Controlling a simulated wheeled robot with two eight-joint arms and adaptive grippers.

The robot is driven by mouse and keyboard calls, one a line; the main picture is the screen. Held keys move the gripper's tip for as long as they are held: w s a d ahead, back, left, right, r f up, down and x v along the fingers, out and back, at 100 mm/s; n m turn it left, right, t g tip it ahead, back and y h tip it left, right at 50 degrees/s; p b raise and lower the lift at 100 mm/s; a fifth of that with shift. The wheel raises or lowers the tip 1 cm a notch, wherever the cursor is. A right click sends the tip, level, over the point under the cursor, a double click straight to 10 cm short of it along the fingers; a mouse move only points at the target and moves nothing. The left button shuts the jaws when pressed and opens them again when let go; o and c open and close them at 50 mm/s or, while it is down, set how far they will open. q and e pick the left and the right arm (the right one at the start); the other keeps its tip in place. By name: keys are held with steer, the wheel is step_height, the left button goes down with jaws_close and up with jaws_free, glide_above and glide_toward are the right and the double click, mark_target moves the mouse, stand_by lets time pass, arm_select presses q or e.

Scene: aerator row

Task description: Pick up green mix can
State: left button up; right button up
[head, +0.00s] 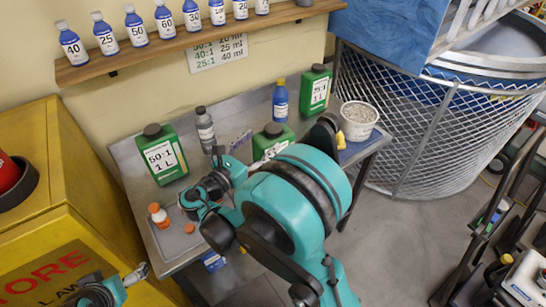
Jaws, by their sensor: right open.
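Three green mix cans with dark caps stand on the grey metal bench. One labelled 50:1 1 L (163,158) is at the left, another labelled 1 L (315,92) is at the back right. The third (272,138) is in the middle, its lower part hidden behind my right arm. My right gripper (203,180) is open, its teal fingers apart, to the right of and in front of the left can. It appears empty; contact with the bench cannot be told. My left gripper (115,287) shows only partly at the bottom left edge, over the yellow cabinet.
On the bench (230,110) are a grey bottle (205,128), a blue bottle (280,103), a white tub (358,120) and an orange-capped bottle (158,215). A shelf (175,45) of numbered blue bottles hangs above. A yellow cabinet (45,165) is left, a mesh bin (420,135) right.

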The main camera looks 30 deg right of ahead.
mark_target(268, 135)
steer(key=b+x, duration=0.1)
steer(key=x, duration=0.6)
steer(key=shift+a, duration=0.1)
jaws_close()
